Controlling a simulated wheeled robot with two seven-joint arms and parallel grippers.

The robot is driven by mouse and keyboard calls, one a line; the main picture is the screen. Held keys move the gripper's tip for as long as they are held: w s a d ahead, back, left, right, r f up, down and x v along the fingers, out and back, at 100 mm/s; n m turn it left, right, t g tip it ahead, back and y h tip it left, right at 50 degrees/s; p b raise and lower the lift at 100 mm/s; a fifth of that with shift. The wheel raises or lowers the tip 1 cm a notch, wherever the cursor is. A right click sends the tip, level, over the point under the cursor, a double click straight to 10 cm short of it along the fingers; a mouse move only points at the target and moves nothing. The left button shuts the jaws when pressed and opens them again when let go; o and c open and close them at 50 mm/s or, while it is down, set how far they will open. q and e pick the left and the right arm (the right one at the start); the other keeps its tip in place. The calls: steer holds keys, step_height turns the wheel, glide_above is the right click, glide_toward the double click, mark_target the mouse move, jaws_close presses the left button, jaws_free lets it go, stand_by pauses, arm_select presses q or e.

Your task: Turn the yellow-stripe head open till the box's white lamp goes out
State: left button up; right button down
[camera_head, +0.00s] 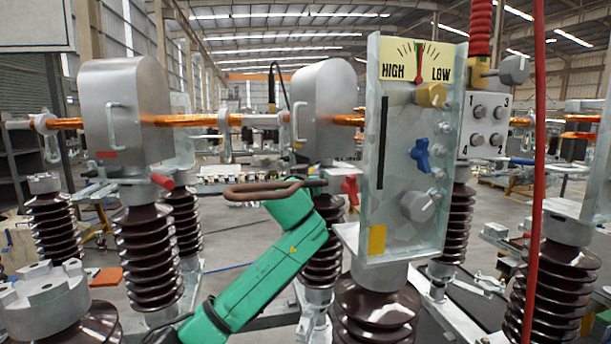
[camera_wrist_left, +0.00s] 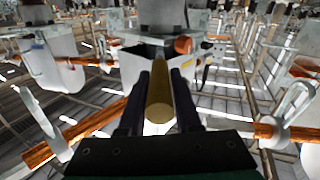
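A rounded grey head (camera_head: 322,105) with a small yellow stripe stands mid-picture in the head view. My left arm (camera_head: 275,275) is green and reaches up in front of its support; its fingers cannot be made out there. In the left wrist view the black fingers of my left gripper (camera_wrist_left: 160,105) lie close along both sides of a yellow rod (camera_wrist_left: 160,92), with no clear gap. Where the rod joins is hidden. A grey box (camera_head: 480,125) numbered 1 to 4 has several round grey fittings; I see no lit white lamp. My right gripper is not in view.
A gauge panel (camera_head: 405,150) with coloured knobs stands right of my left arm. A brown bent loop (camera_head: 272,190) crosses by the arm's end. A red-striped head (camera_head: 125,105) is at left. Ribbed brown insulators (camera_head: 148,260) and a red cable (camera_head: 537,180) crowd the space.

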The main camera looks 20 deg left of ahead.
arm_select(q)
steer(key=shift+o, duration=1.4)
steer(key=shift+w+f, duration=0.3)
steer(key=shift+w, duration=0.15)
steer(key=s+d+b, duration=0.2)
steer(key=s+b, duration=0.5)
steer(key=s, duration=0.7)
steer(key=shift+s, duration=0.2)
